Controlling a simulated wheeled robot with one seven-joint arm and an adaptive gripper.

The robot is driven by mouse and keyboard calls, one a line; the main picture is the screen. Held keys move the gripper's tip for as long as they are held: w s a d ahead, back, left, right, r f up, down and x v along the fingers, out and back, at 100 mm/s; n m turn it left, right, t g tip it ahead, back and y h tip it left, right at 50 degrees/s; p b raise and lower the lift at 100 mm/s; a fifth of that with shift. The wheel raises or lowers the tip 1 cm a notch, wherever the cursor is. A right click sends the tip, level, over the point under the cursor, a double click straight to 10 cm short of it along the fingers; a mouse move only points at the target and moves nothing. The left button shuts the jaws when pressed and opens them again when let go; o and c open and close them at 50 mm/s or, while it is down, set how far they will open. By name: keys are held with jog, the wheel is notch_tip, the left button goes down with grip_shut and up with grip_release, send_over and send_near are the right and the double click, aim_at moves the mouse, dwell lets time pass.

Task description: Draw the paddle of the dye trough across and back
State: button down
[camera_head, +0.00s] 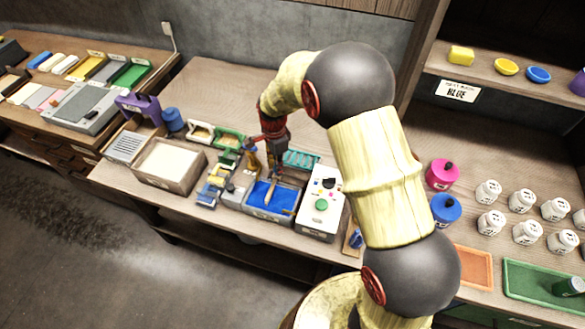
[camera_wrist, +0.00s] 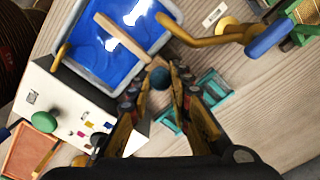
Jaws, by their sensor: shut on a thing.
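The dye trough (camera_head: 251,209) is a grey tray of bright blue dye on the bench, left of a white control box. It also shows at the top of the wrist view (camera_wrist: 83,72). The paddle (camera_wrist: 122,38) is a pale wooden bar lying over the dye, and it shows in the head view (camera_head: 271,192). A dark blue round knob (camera_wrist: 160,77) sits at its near end, between my fingertips. My gripper (camera_wrist: 160,84) is shut on this knob at the trough's back edge. In the head view my gripper (camera_head: 273,172) is small and partly hidden.
The white box (camera_head: 321,213) with a green button stands close on the right. A yellow crank with a blue grip (camera_wrist: 265,40) stands beside the trough. A teal rack (camera_head: 301,159) is just behind. A sand-coloured tray (camera_head: 197,176) lies further left.

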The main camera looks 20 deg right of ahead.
jog(key=shift+w+a+r, duration=0.1)
jog(key=shift+w+a, duration=0.3)
jog(key=shift+w, duration=0.05)
jog(key=c, duration=1.6)
grip_release()
jog(key=shift+a, duration=0.1)
notch_tip(320, 180, up, 12)
jog(key=shift+f, duration=0.1)
